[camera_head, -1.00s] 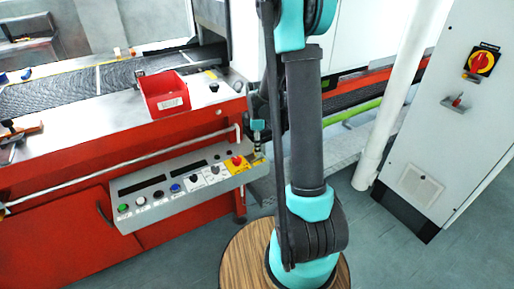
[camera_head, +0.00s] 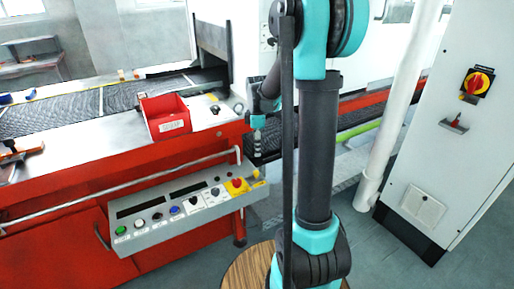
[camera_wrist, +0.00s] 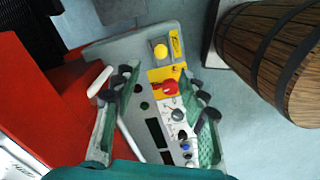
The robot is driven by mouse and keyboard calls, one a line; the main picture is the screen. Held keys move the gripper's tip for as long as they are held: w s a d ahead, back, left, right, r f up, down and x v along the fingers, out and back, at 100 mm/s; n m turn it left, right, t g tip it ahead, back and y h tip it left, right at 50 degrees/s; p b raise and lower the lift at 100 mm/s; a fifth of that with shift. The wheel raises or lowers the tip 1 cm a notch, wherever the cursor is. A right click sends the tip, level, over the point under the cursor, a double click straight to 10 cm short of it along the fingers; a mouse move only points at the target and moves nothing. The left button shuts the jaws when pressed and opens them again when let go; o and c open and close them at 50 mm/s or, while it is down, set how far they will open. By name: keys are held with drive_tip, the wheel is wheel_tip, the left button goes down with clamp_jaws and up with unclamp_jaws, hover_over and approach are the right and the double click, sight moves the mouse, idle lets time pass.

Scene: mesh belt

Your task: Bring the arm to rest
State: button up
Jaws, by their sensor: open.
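My gripper (camera_wrist: 160,95) is open and empty in the wrist view, its two green-padded fingers spread above the control panel (camera_wrist: 135,50). A red knob (camera_wrist: 164,88) and a yellow button (camera_wrist: 160,51) on the panel show between and beyond the fingers. In the head view my arm stands upright in the middle, and my gripper (camera_head: 257,148) hangs behind it, above the right end of the control panel (camera_head: 150,237). The fingers are too small there to make out. My gripper appears apart from the panel.
A red bin (camera_head: 166,117) sits on the machine's metal top beside the mesh belt (camera_head: 60,112). A long rail (camera_head: 120,178) runs along the red machine front. A white pipe (camera_head: 398,110) and a grey cabinet (camera_head: 450,150) with a red-and-yellow switch (camera_head: 477,84) stand right.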

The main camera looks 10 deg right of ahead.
drive_tip(key=s+f+m+t, duration=0.2)
drive_tip(key=s+m, duration=0.6)
drive_tip(key=s, duration=0.3)
drive_tip(key=s+f+m+t, duration=0.2)
drive_tip(key=s+m, duration=0.6)
drive_tip(key=s, duration=0.4)
drive_tip(key=shift+d+f, duration=0.35)
idle(0.4)
